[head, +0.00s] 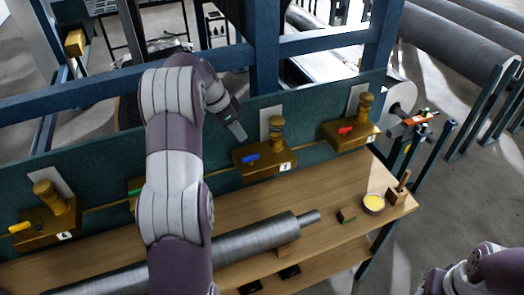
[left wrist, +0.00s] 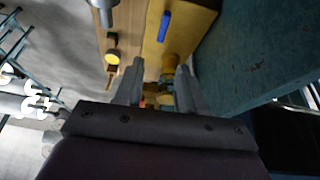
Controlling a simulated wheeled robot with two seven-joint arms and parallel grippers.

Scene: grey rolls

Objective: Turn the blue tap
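The blue tap handle (head: 251,158) is a short bar on a brass valve block (head: 265,170) on the bench, in the middle of the head view. It also shows near the top of the left wrist view (left wrist: 164,26). My left gripper (head: 237,130) is above and slightly left of the blue handle, apart from it, pointing down. In the left wrist view its two fingers (left wrist: 158,85) are spread with a gap between them, with no object held. My right arm shows at the lower right of the head view, with its gripper out of frame.
Other brass valves carry a red handle (head: 345,130), a green handle (head: 135,191) partly behind my left arm, and a yellow handle (head: 20,227). A grey roll (head: 250,240) lies along the wooden bench (head: 330,183). A yellow-filled tin (head: 373,204) stands right.

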